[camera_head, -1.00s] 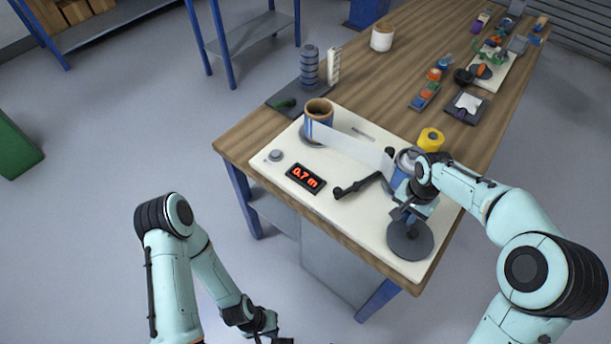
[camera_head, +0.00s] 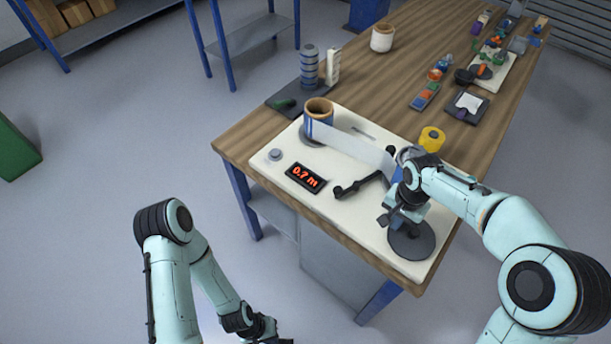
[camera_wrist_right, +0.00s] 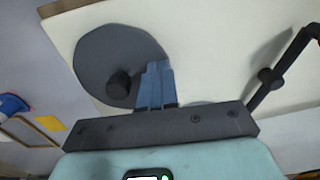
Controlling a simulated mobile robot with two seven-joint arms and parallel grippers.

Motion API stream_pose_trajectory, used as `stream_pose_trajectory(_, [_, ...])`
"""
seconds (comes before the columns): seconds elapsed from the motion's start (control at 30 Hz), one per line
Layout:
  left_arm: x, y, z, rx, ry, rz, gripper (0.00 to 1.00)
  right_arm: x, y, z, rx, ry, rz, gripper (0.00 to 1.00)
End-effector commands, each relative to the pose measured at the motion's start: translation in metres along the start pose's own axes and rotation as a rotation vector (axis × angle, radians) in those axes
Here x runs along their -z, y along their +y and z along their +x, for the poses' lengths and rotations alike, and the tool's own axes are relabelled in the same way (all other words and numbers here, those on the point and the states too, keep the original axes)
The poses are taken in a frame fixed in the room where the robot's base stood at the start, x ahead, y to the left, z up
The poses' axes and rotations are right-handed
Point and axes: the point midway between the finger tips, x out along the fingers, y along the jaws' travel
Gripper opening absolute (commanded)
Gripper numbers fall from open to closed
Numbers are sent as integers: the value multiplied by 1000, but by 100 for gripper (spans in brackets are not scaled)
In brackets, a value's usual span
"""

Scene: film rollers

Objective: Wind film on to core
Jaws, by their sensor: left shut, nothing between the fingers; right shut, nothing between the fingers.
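A supply roll (camera_head: 318,118), brown-cored with a blue outside, stands on a white board (camera_head: 283,160). A pale film strip (camera_head: 352,144) runs from it rightward to a blue-sided take-up core (camera_head: 396,177), mostly hidden by my right arm. A dark round disc (camera_head: 414,243) lies at the board's front right; the right wrist view shows its upright knob (camera_wrist_right: 118,84). My right gripper (camera_head: 388,219) is shut and empty over the disc's edge; its blue fingers (camera_wrist_right: 155,68) lie beside the knob. A display (camera_head: 306,178) reads 0.7 m. My left gripper (camera_head: 284,341) is shut and empty, off the table, low in view.
A black jointed arm (camera_head: 360,185) and a grey button (camera_head: 275,155) are on the board. A yellow roll (camera_head: 431,139) stands behind the take-up core. Loose items fill the table's far right.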

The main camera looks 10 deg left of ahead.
Motion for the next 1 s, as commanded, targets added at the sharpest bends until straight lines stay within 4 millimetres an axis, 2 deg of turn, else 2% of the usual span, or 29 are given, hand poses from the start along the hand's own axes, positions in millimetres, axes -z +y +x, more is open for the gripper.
stream_pose_trajectory(0.17, [0, 0, 1, 0, 0, 0, 0, -1, -1, 0, 1, 0, -1, 0])
stream_pose_trajectory(0.47, [-2, -4, 10, 1, -4, -1, 0, -18, -11, 2, 1, 0, -3, 0])
stream_pose_trajectory(0.67, [-2, -4, 9, 1, -4, -1, 0, -18, -12, 1, 1, 0, -1, 0])
stream_pose_trajectory(0.7, [-2, -4, 9, 1, -4, -1, 0, -18, -12, 1, 1, 0, -1, 3])
stream_pose_trajectory(0.87, [-2, -4, 9, 1, -4, -1, 0, -18, -12, 1, 1, 0, -1, 55])
stream_pose_trajectory(0.9, [-2, -4, 9, 1, -4, -1, 0, -18, -12, 1, 1, 0, -1, 68])
stream_pose_trajectory(1.0, [-2, -4, 9, 1, -4, -1, 0, -18, -12, 1, 1, 0, -1, 96])
